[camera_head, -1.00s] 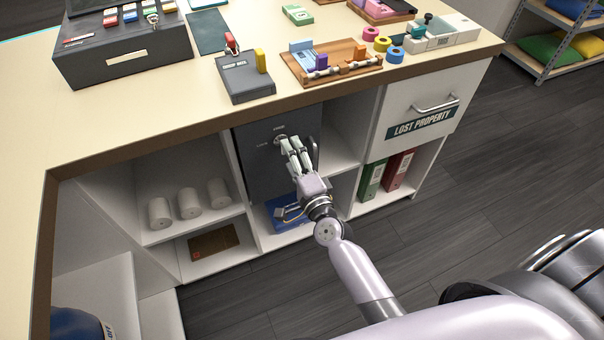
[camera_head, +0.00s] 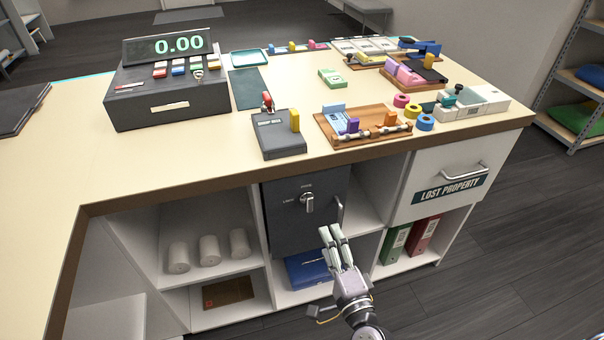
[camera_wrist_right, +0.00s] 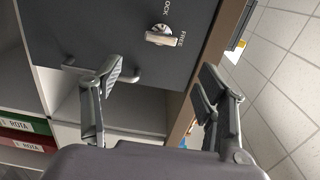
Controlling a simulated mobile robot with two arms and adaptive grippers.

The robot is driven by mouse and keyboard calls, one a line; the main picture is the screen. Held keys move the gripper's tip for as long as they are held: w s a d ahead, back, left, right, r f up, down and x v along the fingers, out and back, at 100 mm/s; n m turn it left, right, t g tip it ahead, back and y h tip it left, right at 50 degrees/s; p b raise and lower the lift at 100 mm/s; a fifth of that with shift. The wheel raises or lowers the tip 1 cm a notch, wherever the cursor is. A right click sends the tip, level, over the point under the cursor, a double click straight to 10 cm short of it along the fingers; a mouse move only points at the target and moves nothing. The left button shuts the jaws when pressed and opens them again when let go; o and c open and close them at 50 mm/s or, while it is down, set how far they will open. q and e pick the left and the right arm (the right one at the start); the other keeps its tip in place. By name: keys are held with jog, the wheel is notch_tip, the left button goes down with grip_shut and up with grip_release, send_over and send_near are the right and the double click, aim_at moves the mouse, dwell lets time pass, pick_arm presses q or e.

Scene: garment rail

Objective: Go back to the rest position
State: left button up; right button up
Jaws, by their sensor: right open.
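My right gripper (camera_head: 333,234) is open and empty in front of the lower right part of the grey safe (camera_head: 283,222) under the counter. In the right wrist view my right gripper (camera_wrist_right: 162,80) has its fingers spread with nothing between them. The safe door (camera_wrist_right: 110,35) is ahead of it there, with a knob (camera_wrist_right: 158,36) near the words LOCK and FREE. The knob also shows in the head view (camera_head: 308,203), clear of my fingers, with a bar handle (camera_head: 340,213) to its right. My left gripper is in no view.
The counter (camera_head: 200,160) overhangs the shelves. White rolls (camera_head: 209,249) and binders (camera_head: 393,245) are in the shelves. The dark floor (camera_head: 490,270) at the right is clear.

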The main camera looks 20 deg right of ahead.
jog(key=s+f+n+g+p, duration=0.1)
jog(key=s+f+n+g, duration=0.25)
jog(key=f, duration=0.65)
jog(key=s+a+f+n+g+y, duration=0.1)
jog(key=s+f+n+g, duration=0.3)
jog(key=f, duration=0.7)
jog(key=s+f+n+g+p, duration=0.15)
jog(key=s+f+n, duration=0.35)
jog(key=f, duration=0.5)
jog(key=s+d+f+n+g, duration=0.2)
jog(key=s+f, duration=0.2)
jog(key=s, duration=0.4)
jog(key=s+d+f+n+g+h, duration=0.1)
jog(key=s+d+f+n+g, duration=0.1)
jog(key=s+f, duration=0.3)
jog(key=s+d+f+n+g, duration=0.2)
jog(key=s+f+n+g, duration=0.2)
jog(key=s, duration=0.9)
jog(key=shift+s+d+f+h+p, duration=0.2)
jog(key=shift+d+f+h+p, duration=0.1)
jog(key=shift+f, duration=0.25)
jog(key=shift+c, duration=0.2)
